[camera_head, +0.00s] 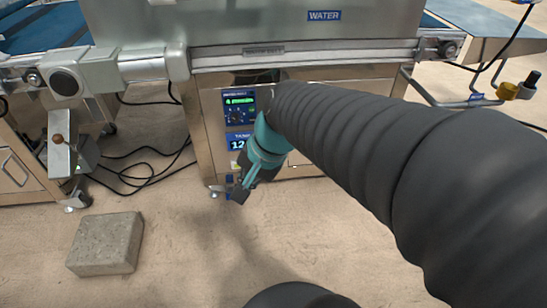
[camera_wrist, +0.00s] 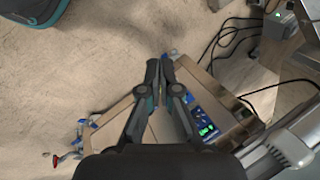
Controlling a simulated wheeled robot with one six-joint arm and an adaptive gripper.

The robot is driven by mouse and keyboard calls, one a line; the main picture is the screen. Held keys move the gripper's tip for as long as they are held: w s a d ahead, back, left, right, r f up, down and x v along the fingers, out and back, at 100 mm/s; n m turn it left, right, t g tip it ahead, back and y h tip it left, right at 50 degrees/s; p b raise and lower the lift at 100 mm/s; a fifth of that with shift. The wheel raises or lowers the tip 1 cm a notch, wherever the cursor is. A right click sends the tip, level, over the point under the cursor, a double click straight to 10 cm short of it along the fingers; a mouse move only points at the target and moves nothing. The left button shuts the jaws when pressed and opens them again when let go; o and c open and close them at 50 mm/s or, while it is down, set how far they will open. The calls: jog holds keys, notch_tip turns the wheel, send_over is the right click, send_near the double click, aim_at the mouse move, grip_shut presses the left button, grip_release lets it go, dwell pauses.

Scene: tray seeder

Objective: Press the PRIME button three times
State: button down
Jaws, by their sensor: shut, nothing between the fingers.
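A dark blue control panel (camera_head: 239,106) with a lit green display is on the front of the metal cabinet under the machine. A blue label reading "12" (camera_head: 239,141) sits just below it. The panel also shows in the wrist view (camera_wrist: 204,122), partly beside my fingers. I cannot make out which control on it is PRIME. My gripper (camera_head: 240,194) is in front of the cabinet, below and slightly right of the panel, pointing down. In the wrist view my gripper (camera_wrist: 158,64) has its fingertips together and empty, apart from the panel.
The machine's metal body (camera_head: 250,22) with a WATER label overhangs the cabinet. A concrete block (camera_head: 106,244) lies on the floor at left. Black cables (camera_head: 140,165) trail on the floor left of the cabinet. The floor before the cabinet is mostly clear.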

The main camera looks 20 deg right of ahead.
jog(key=w+d+f+m+t+y+b, duration=0.1)
jog(key=w+d+f+m+y+b, duration=0.15)
jog(key=w+f+m, duration=0.75)
jog(key=w+d+f+m+t+y+b, duration=0.15)
jog(key=w+f+m+y, duration=0.4)
jog(key=m, duration=0.75)
jog(key=w+d+f+m+t+h+b, duration=0.1)
jog(key=w+d+f+m+t+h, duration=0.2)
jog(key=d+f+m, duration=0.6)
jog(key=w+d+f+m+t+h+b, duration=0.2)
jog(key=w+d+f+m, duration=0.5)
jog(key=f+m, duration=0.5)
jog(key=shift+w+d+f+t+h, duration=0.3)
jog(key=shift+d+f+t+h, duration=0.25)
jog(key=shift+d, duration=0.3)
jog(key=shift+b, duration=0.3)
jog(key=w+d, duration=0.2)
jog(key=w, duration=0.6)
jog(key=shift+w+d, duration=0.15)
jog(key=shift+w, duration=0.1)
jog(key=shift+w, duration=0.15)
jog(key=shift+w+d, duration=0.15)
jog(key=shift+w, duration=0.1)
